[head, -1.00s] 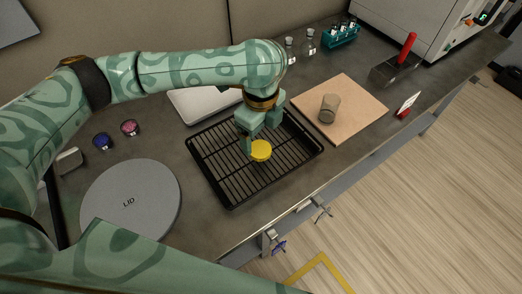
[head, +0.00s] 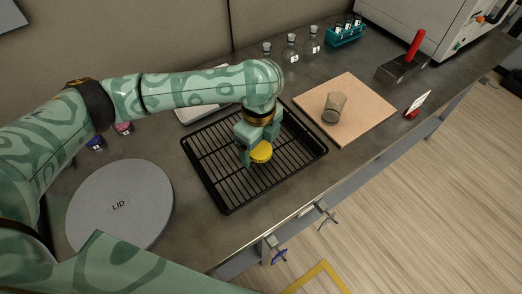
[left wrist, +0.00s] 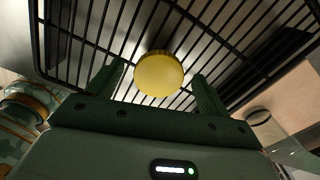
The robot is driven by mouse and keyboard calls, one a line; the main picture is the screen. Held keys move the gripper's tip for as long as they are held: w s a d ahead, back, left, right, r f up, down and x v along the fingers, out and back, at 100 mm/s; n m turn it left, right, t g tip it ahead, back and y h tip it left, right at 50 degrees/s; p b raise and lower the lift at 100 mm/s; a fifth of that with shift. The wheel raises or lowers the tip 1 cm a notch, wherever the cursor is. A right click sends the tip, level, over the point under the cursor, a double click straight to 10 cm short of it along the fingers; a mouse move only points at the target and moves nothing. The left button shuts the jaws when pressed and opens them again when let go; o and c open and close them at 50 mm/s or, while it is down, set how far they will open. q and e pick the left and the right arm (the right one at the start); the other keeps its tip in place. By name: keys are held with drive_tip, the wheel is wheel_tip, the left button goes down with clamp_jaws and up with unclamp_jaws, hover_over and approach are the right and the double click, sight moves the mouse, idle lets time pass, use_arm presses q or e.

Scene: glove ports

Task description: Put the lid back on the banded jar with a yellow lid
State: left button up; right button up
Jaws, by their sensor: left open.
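A round yellow lid (head: 261,152) is over the black wire rack (head: 232,208); it also shows in the left wrist view (left wrist: 159,74). I cannot tell whether it touches the bars or what is beneath it. My left gripper (head: 259,160) is open, pointing down, with a finger on either side of the lid. In the left wrist view the lid lies between and beyond the fingertips, apart from both. A greyish glass vessel (head: 334,107) stands on the wooden board (head: 365,112); no clear bands show on it. My right gripper is not in view.
A grey disc marked LID (head: 118,205) lies at the left. Blue (head: 95,144) and pink (head: 123,128) pots are partly behind my arm. Small bottles (head: 291,48), a teal rack (head: 346,36) and a red-handled tool (head: 404,66) stand farther back. Clamps line the front edge.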

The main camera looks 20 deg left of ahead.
sight(259, 150)
use_arm(q)
drive_tip(key=shift+s+r, duration=0.1)
drive_tip(key=shift+r, duration=0.05)
drive_tip(key=c, duration=1.1)
drive_tip(key=shift+o, duration=0.2)
drive_tip(key=shift+r, duration=0.1)
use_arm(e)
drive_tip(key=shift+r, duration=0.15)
use_arm(q)
drive_tip(key=shift+r+p, duration=0.3)
drive_tip(key=shift+p, duration=0.1)
drive_tip(key=r+p, duration=0.1)
drive_tip(key=r, duration=0.1)
drive_tip(key=r+p, duration=0.1)
drive_tip(key=shift+s+r+p, duration=0.25)
drive_tip(key=shift+r+p, duration=0.1)
drive_tip(key=shift+r, duration=0.05)
drive_tip(key=s+r+p, duration=0.7)
drive_tip(key=s+r, duration=0.1)
drive_tip(key=s, duration=0.5)
drive_tip(key=shift+s+r, duration=0.2)
drive_tip(key=shift+s, duration=0.05)
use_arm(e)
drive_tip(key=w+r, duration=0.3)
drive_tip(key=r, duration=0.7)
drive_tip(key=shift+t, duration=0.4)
